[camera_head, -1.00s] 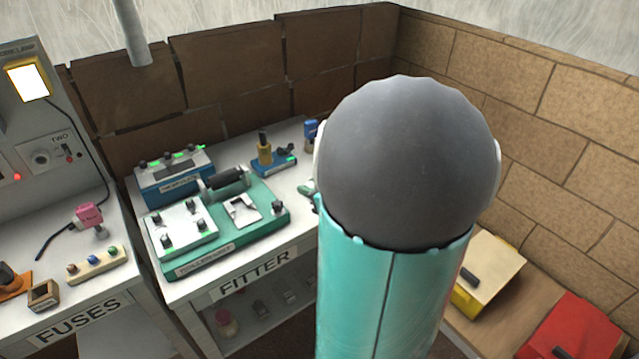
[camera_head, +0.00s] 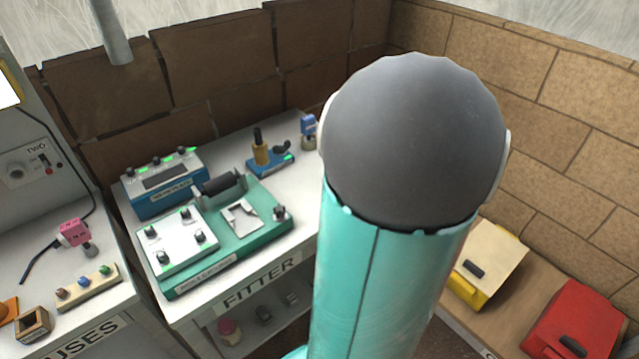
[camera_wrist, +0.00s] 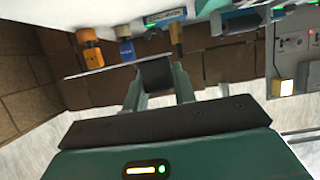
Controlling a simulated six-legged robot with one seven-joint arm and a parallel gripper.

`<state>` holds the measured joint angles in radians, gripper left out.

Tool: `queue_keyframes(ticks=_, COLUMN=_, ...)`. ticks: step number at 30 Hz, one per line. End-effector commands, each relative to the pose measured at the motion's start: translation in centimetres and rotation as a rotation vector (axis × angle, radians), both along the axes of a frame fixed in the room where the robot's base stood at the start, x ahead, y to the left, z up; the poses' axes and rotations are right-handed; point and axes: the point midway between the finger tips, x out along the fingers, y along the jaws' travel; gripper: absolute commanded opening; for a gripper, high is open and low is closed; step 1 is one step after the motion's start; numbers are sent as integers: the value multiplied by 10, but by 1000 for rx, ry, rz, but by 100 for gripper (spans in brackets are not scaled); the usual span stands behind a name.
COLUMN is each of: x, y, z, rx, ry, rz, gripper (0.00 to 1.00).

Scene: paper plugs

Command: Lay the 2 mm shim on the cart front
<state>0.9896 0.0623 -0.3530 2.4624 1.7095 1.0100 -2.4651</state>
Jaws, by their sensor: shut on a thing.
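My gripper (camera_wrist: 158,74) shows in the wrist view, where the scene is upside down. Its two teal fingers are shut about a dark block-like part. A thin pale strip (camera_wrist: 100,71), edge-on, runs left from the fingertips; it appears to be the shim, though its outline is partly hidden. In the head view my own arm hides the gripper. The fitter bench (camera_head: 235,160) carries a teal roller-gauge base (camera_head: 268,232) with a white plate with several dark knobs (camera_head: 178,241), a dark roller (camera_head: 219,185) and a pale cut-out plate (camera_head: 240,217). I cannot tell which part is the cart front.
A blue box with knobs (camera_head: 165,182) stands behind the teal base, a blue stand with a yellow post (camera_head: 268,160) at its right. The fuses bench (camera_head: 60,290) is at left. Yellow (camera_head: 488,262) and red (camera_head: 578,325) cases lie at right. Brick walls close the back.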

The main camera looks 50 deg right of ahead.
Motion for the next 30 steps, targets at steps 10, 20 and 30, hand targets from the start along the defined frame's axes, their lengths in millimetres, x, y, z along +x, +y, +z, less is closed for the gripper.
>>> queue_keyframes(ticks=10, x=69, y=-27, z=-40, rx=5, ry=4, rz=3, gripper=0)
queue_keyframes(ticks=20, x=104, y=-41, z=-82, rx=2, ry=1, rz=2, gripper=0)
queue_keyframes(ticks=30, x=111, y=-44, z=-117, rx=4, ry=2, rz=1, gripper=0)
